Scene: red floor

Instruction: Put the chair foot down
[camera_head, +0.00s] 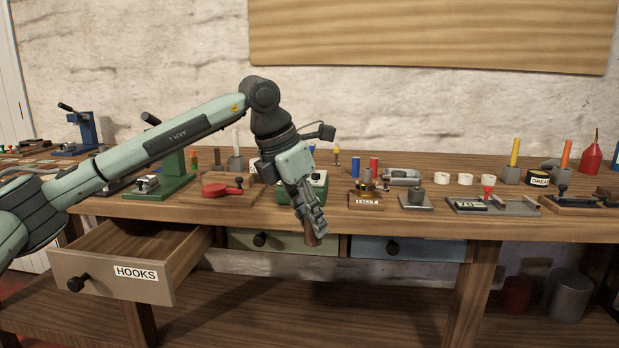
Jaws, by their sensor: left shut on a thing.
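My left arm reaches in from the left. Its gripper (312,228) points down at the front edge of the workbench (410,222). It is shut on a small brown wooden piece, the chair foot (312,240), which shows just below the fingertips. The upper part of the chair foot is hidden by the fingers. I cannot tell whether it touches the bench edge or hangs in front of it. My right gripper is not in view.
A drawer labelled HOOKS (120,271) stands open at the left. Closed drawers (408,249) sit under the bench top. A red round tool (222,190), a green box (318,186) and several small tools crowd the top. Grey and red cans (568,295) stand below right.

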